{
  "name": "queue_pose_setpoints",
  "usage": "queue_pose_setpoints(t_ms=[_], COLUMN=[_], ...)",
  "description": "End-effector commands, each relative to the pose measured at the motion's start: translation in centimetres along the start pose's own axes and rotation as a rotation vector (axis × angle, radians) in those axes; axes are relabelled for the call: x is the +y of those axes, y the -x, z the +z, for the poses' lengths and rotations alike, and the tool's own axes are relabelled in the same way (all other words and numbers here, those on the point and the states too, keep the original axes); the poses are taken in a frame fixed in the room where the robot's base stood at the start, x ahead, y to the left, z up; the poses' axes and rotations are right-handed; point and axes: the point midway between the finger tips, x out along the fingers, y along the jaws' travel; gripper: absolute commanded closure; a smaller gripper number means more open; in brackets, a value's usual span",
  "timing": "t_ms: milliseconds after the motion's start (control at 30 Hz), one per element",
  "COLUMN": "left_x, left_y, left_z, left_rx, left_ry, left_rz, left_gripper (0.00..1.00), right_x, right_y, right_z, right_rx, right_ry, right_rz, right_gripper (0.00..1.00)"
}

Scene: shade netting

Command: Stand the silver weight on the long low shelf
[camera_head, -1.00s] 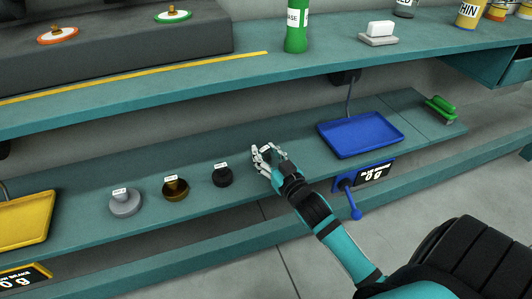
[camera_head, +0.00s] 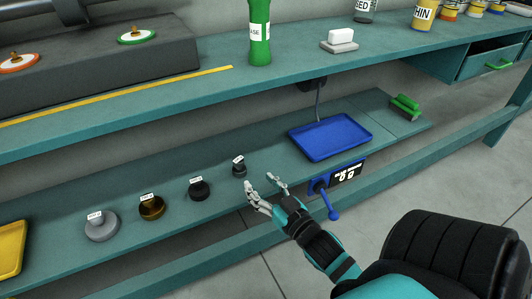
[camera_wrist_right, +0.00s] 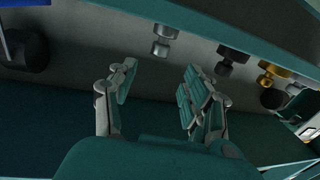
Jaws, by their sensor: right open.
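The small silver weight (camera_head: 239,170) stands upright on the long low shelf (camera_head: 270,150), at the right end of a row of weights. It looks dark grey in the head view and silver in the right wrist view (camera_wrist_right: 163,40). My right gripper (camera_head: 263,187) is open and empty in front of the shelf, apart from the weight, just right of and below it in the head view. Its spread fingers (camera_wrist_right: 155,95) also show in the wrist view. My left gripper is out of view.
To the left stand a black weight (camera_head: 199,189), a brass weight (camera_head: 151,208) and a wide light grey weight (camera_head: 102,228). A blue tray (camera_head: 331,138) is right of the silver weight; a blue lever (camera_head: 327,203) sits below it. The upper shelf (camera_head: 200,95) overhangs behind.

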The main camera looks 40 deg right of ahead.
Motion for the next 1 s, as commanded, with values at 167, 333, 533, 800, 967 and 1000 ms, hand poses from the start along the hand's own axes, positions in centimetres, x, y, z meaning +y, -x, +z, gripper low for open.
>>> queue_pose_setpoints(t_ms=[167,333,533,800,967,1000], left_x=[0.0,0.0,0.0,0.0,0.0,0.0], left_y=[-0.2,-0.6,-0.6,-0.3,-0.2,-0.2], left_z=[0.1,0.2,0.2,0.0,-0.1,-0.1], left_rx=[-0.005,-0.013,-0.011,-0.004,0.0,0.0], left_ry=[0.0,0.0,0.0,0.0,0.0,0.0], left_rz=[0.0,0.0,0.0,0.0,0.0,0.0], left_gripper=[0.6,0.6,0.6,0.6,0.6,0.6], right_x=[-0.1,-1.2,-4.8,-9.4,-10.2,-10.2], right_y=[1.5,2.0,5.5,14.6,17.1,17.3], right_z=[0.2,2.8,8.4,12.2,12.5,12.5], right_rx=[-0.013,-0.185,-0.603,-1.114,-1.225,-1.233], right_ry=[0.0,0.005,0.046,0.151,0.183,0.185], right_rz=[0.003,0.024,0.004,-0.141,-0.186,-0.189], right_gripper=[0.5,0.5,0.5,0.5,0.5,0.5])
